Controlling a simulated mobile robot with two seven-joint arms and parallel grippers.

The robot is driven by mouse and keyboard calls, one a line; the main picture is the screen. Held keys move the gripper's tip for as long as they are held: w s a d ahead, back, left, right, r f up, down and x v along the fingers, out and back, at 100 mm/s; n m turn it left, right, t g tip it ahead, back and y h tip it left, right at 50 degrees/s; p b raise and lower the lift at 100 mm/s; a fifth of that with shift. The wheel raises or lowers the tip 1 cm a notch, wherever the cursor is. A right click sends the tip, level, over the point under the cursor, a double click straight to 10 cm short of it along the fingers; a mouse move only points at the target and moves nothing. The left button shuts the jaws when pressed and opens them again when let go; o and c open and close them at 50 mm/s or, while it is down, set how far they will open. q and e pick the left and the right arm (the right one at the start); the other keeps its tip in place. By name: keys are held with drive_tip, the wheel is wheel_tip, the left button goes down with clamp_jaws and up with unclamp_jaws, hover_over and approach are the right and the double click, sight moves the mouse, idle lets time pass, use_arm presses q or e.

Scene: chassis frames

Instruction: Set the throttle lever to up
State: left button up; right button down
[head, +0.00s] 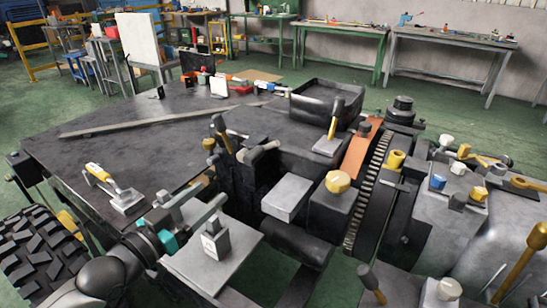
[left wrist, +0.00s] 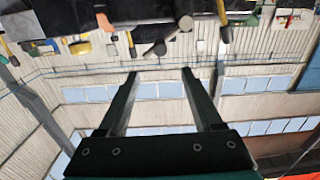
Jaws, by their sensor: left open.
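Several lever-like handles stand on the chassis, and I cannot tell for sure which is the throttle lever. One dark-knobbed lever with a yellow shaft (head: 222,134) stands left of the middle. Another with a wooden-coloured grip (head: 335,118) stands upright on a grey plate behind the middle. A dark-topped lever (head: 371,283) leans at the bottom. My left gripper (head: 213,194) is at the lower left, above a grey plate, open with nothing between its fingers. Its fingers also show apart in the left wrist view (left wrist: 158,75). My right gripper is not in view.
Grey blocks (head: 287,196), a yellow-capped block (head: 338,182) and a toothed wheel (head: 368,190) crowd the middle. A black tyre (head: 38,262) stands at the lower left. The deck's left part is mostly clear.

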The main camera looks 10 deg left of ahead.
use_arm(q)
drive_tip(key=w, duration=0.2)
drive_tip(key=b, duration=0.2)
approach(247, 161)
drive_tip(key=x, duration=0.3)
drive_tip(key=b+x, duration=0.1)
drive_tip(key=x, duration=0.5)
drive_tip(key=shift+w, duration=0.15)
drive_tip(key=shift+w+d, duration=0.25)
drive_tip(key=shift+w, duration=0.35)
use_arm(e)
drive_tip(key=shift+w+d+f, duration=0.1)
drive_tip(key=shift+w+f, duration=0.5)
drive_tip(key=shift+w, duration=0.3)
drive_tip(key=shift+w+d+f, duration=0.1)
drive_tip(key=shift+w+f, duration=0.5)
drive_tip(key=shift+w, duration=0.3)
use_arm(q)
clamp_jaws()
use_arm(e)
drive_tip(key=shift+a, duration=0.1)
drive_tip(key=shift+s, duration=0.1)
